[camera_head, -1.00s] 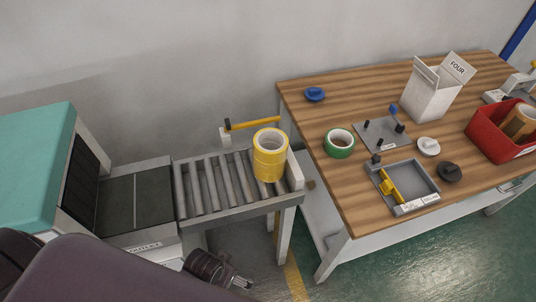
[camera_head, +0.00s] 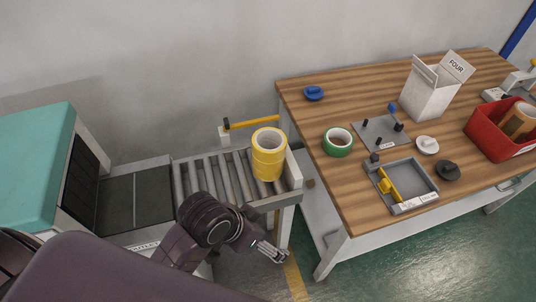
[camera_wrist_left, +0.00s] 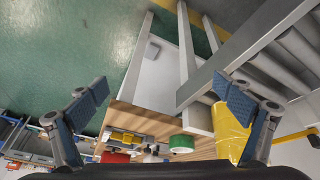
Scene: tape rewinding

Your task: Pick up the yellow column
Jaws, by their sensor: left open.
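The yellow column (camera_head: 268,155), a stack of yellow tape rolls, stands upright at the right end of the roller conveyor. My left gripper (camera_head: 274,253) is below and in front of the conveyor's right end, apart from the column. In the left wrist view my left gripper (camera_wrist_left: 168,100) is open with nothing between its fingers. The yellow column (camera_wrist_left: 228,132) shows there at the lower right, partly hidden behind the right finger. My right gripper is not in view.
The roller conveyor (camera_head: 190,187) has a raised end plate beside the column. A yellow-armed barrier (camera_head: 252,124) stands behind it. The wooden table (camera_head: 345,185) at right holds a green tape roll (camera_head: 338,142), a grey tray (camera_head: 412,182), a white box (camera_head: 430,95) and a red bin (camera_head: 497,140).

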